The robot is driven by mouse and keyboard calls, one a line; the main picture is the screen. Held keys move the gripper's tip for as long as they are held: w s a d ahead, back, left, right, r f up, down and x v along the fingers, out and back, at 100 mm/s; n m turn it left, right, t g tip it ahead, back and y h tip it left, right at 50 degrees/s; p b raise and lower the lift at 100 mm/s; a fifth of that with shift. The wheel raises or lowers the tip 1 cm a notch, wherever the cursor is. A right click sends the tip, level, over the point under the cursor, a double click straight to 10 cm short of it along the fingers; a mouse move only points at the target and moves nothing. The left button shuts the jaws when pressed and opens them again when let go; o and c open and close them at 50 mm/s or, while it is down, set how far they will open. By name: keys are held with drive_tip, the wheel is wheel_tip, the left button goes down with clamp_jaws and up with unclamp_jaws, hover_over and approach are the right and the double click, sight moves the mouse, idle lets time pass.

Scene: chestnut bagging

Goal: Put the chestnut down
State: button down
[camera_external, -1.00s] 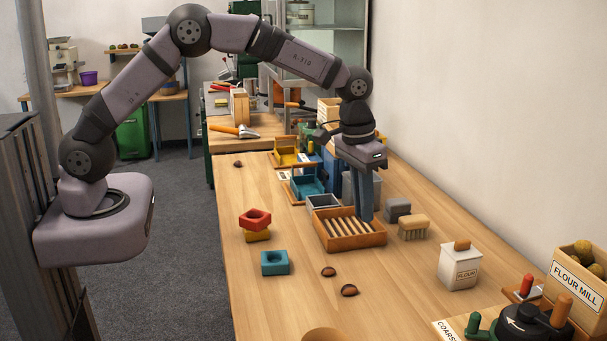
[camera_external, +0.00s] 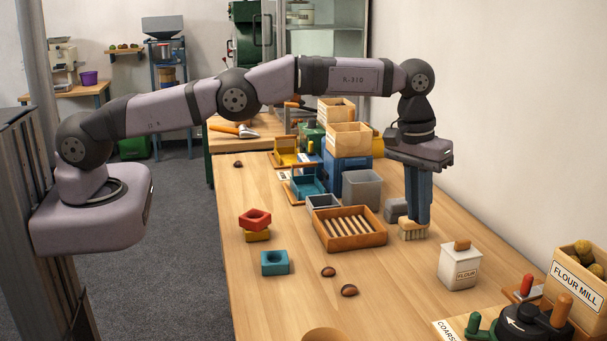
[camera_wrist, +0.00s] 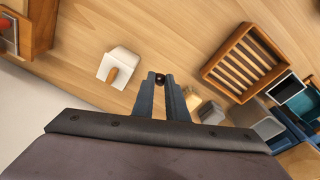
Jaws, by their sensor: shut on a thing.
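My gripper (camera_external: 416,220) points down on the right side of the bench, at the brush in the outside view. In the wrist view my gripper (camera_wrist: 160,82) is shut on a dark chestnut (camera_wrist: 160,78) at its fingertips. The held chestnut is hard to make out in the outside view. Two other chestnuts lie loose on the bench near its front, one (camera_external: 328,272) behind the other (camera_external: 349,291). Another chestnut (camera_external: 238,164) lies at the far left edge.
A slatted wooden tray (camera_external: 322,238) stands left of my gripper. A brush (camera_external: 411,236), a grey block (camera_external: 395,207) and a white flour box (camera_external: 459,270) are close by. Red (camera_external: 255,215) and teal (camera_external: 275,268) blocks stand left. Bare wood lies between tray and flour box.

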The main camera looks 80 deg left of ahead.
sight(413, 267)
drive_tip(key=shift+f+p, duration=0.9)
drive_tip(key=shift+f, duration=4.1)
drive_tip(key=shift+f, duration=0.2)
drive_tip(key=c, duration=1.8)
unclamp_jaws()
drive_tip(key=shift+r, duration=0.1)
drive_tip(key=shift+o, duration=0.2)
drive_tip(key=shift+r, duration=0.2)
wheel_tip(413, 267, up, 12)
drive_tip(key=s+b, duration=0.1)
drive_tip(key=b, duration=0.1)
drive_tip(key=shift+s+f+b, duration=0.15)
drive_tip(key=shift+s+b, duration=0.15)
drive_tip(key=shift+b, duration=0.1)
